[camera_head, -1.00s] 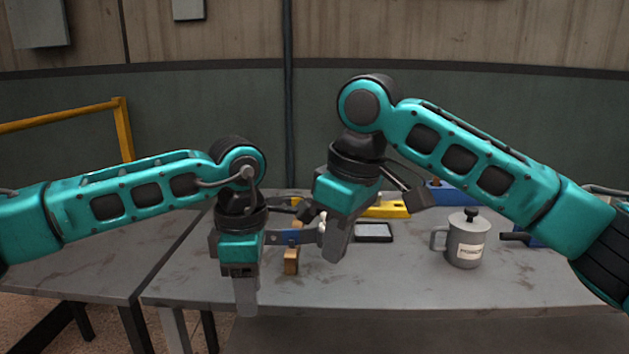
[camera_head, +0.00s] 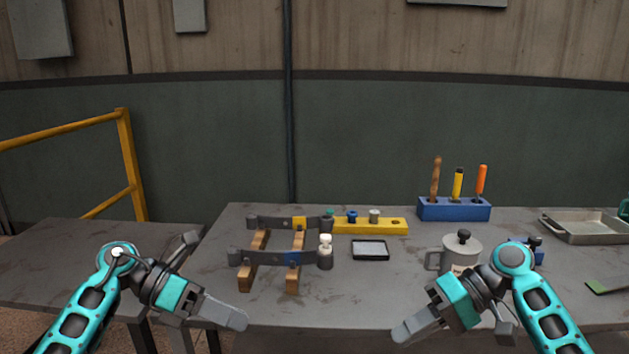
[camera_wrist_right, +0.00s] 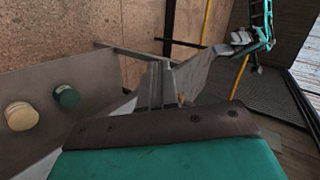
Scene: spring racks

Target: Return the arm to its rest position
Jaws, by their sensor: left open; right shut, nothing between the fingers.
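My left gripper (camera_head: 218,280) is open and empty in the head view, low at the left, in front of the table's near left part. My right gripper (camera_head: 402,334) is shut with nothing in it, low at the right of centre, in front of the grey lidded mug (camera_head: 462,245) and partly covering it. In the right wrist view my right gripper's fingers (camera_wrist_right: 165,84) are together. Both arms are low and well apart, clear of the rack.
The spring rack (camera_head: 268,253), with grey bars on wooden blocks, stands on the table (camera_head: 345,300). A metal tray (camera_head: 590,228) lies far right. The table's middle front is clear.

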